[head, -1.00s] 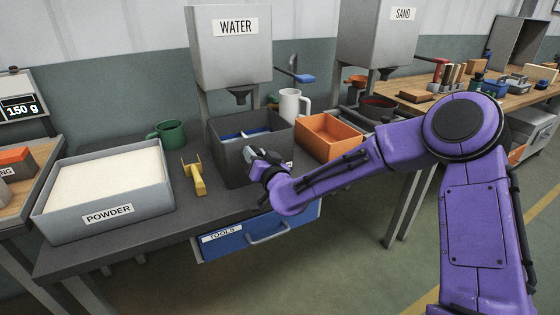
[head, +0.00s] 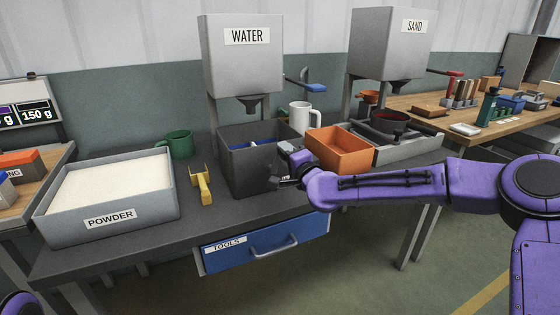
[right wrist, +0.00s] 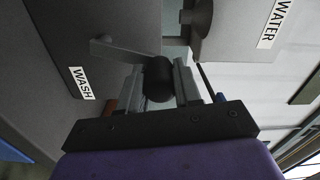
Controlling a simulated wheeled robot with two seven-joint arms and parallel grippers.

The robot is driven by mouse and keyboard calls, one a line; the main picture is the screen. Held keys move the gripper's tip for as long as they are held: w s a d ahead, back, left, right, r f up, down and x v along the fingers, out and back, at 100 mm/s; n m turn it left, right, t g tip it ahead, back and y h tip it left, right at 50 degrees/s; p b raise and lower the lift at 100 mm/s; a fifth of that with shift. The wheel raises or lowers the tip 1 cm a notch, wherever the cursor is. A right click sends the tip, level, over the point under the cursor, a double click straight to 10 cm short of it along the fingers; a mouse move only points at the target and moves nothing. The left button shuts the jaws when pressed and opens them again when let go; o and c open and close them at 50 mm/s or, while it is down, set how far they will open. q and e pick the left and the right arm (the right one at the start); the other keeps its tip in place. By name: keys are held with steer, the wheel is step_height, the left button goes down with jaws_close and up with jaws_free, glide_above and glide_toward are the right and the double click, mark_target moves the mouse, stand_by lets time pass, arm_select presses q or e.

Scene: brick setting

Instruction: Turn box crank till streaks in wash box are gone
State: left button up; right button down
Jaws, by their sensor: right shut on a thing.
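The dark grey wash box (head: 238,170) stands on the bench under the water hopper; its WASH label (right wrist: 81,84) shows in the right wrist view. Its crank has a grey arm (right wrist: 122,55) and a black knob (right wrist: 158,78). My right gripper (head: 286,168) is at the box's front right; in the right wrist view its fingers (right wrist: 160,88) are shut around the knob. Inside the box some blue (head: 262,143) and a pale strip show; most of the inside is hidden by the front wall, so streaks cannot be made out. My left gripper is out of view.
The water hopper (head: 242,75) hangs above the box. An orange bin (head: 345,160) and white mug (head: 300,118) stand close by on the right and behind. A yellow tool (head: 202,186), green mug (head: 178,144) and powder tray (head: 110,219) are on the left.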

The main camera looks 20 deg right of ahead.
steer(key=shift+w+d+f+m+b, duration=0.1)
steer(key=shift+d+f+m+b, duration=0.5)
steer(key=shift+m+b, duration=0.6)
steer(key=shift+w+d+f+m+b, duration=0.1)
steer(key=shift+d+f+m+b, duration=0.4)
steer(key=shift+d+m+b, duration=0.65)
steer(key=shift+d+f+m+b, duration=0.25)
steer(key=shift+f+m+b, duration=0.45)
steer(key=shift+m, duration=0.85)
steer(key=shift+r, duration=0.15)
steer(key=c, duration=0.8)
jaws_free()
steer(key=shift+r, duration=0.1)
steer(key=shift+s, duration=0.15)
steer(key=s, duration=0.7)
steer(key=s+d, duration=0.1)
steer(key=s, duration=0.2)
steer(key=shift+s, duration=0.2)
